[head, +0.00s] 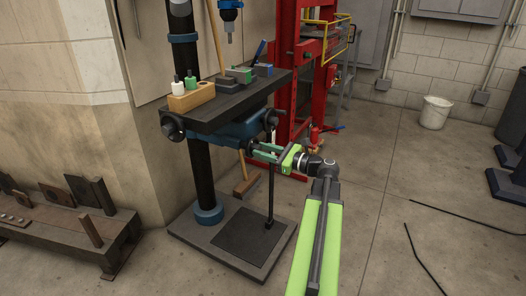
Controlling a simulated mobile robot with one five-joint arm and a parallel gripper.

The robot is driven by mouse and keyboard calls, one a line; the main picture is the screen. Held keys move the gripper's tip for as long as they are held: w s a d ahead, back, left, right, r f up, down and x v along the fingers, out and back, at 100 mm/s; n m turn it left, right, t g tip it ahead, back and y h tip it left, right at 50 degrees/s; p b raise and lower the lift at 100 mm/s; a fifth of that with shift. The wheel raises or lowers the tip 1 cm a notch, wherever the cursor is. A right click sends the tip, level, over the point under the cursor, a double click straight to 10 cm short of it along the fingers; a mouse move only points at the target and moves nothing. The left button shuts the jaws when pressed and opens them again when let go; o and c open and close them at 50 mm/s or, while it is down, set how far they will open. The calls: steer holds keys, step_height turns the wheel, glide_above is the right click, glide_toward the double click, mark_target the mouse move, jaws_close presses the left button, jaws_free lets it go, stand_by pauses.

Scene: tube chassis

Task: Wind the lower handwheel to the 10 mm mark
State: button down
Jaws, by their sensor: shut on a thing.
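A drill press stands left of centre, with a dark flat table (232,104) on a blue bracket (236,131) and a black column (203,165). A black handwheel (172,127) shows at the left end of the bracket, and another dark round knob (270,118) at its right end. My gripper (256,150), with green jaws, is at the right side of the press, below the table edge. It is shut on what appears to be the lower handwheel; the jaws hide most of it. A small pale strip (273,136) shows just above the jaws. No mark is readable at this size.
A dark upright rod (271,195) stands under my gripper on the base plate (232,262). A wooden block with bottles (191,96) sits on the table. A red press frame (298,70) stands behind.

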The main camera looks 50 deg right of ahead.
steer(key=shift+n, duration=2)
steer(key=c, duration=1.1)
jaws_free()
steer(key=v, duration=1.7)
steer(key=shift+s, duration=0.25)
